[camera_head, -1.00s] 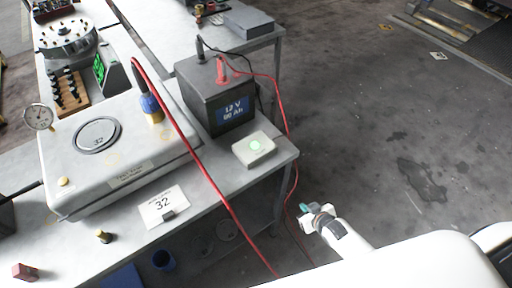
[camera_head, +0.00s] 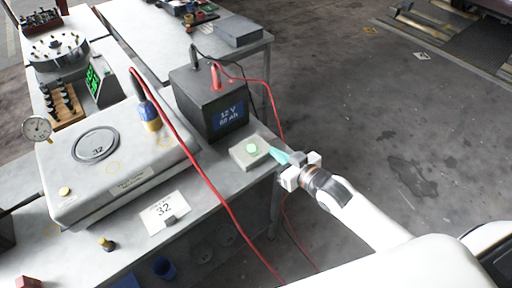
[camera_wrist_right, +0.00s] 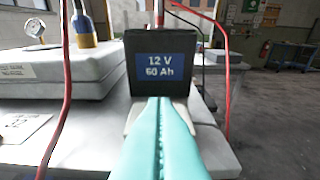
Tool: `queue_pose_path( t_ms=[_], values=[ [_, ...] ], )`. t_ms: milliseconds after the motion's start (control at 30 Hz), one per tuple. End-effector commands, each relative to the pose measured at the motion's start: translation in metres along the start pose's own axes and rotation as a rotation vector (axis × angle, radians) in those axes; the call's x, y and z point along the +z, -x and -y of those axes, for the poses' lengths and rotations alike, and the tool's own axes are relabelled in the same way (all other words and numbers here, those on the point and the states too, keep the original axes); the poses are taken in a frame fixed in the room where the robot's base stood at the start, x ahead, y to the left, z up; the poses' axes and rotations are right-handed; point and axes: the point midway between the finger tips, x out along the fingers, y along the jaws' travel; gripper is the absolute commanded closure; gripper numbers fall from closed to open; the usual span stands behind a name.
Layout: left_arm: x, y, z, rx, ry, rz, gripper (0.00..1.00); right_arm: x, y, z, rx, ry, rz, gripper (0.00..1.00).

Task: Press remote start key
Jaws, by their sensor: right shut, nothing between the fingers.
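The remote start key looks to be the round, pale green button (camera_head: 252,149) on a small white box (camera_head: 240,158) at the table's right edge, in front of the battery. My right gripper (camera_head: 277,155) is shut and empty, its teal fingertips just right of the box in the head view. Whether they touch the box I cannot tell. In the right wrist view the closed teal fingers (camera_wrist_right: 160,135) point toward the battery and cover most of the white box, hiding the button. My left gripper is not in view.
The dark battery (camera_head: 208,100) with a "12 V" display stands behind the box. A red cable (camera_head: 190,165) hangs across the table's front, and other cables run down on the right. A large grey case (camera_head: 115,165) fills the left. The floor (camera_head: 380,130) to the right is clear.

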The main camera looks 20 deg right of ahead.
Motion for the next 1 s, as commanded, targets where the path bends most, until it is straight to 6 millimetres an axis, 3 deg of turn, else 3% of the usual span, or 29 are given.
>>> queue_pose_path(
  t_ms=[167,567,700,1000],
  values=[
    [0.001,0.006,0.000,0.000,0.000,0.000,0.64,0.003,-0.019,0.000,-0.001,0.000,0.002,1.00],
    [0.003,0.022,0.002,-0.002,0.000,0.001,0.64,0.003,-0.101,0.000,-0.001,0.000,0.002,1.00],
    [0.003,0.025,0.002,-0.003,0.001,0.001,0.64,-0.022,-0.104,0.000,0.000,-0.001,-0.004,1.00],
    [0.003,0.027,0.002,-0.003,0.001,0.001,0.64,-0.039,-0.108,0.000,0.000,0.000,-0.001,1.00]
  ],
)
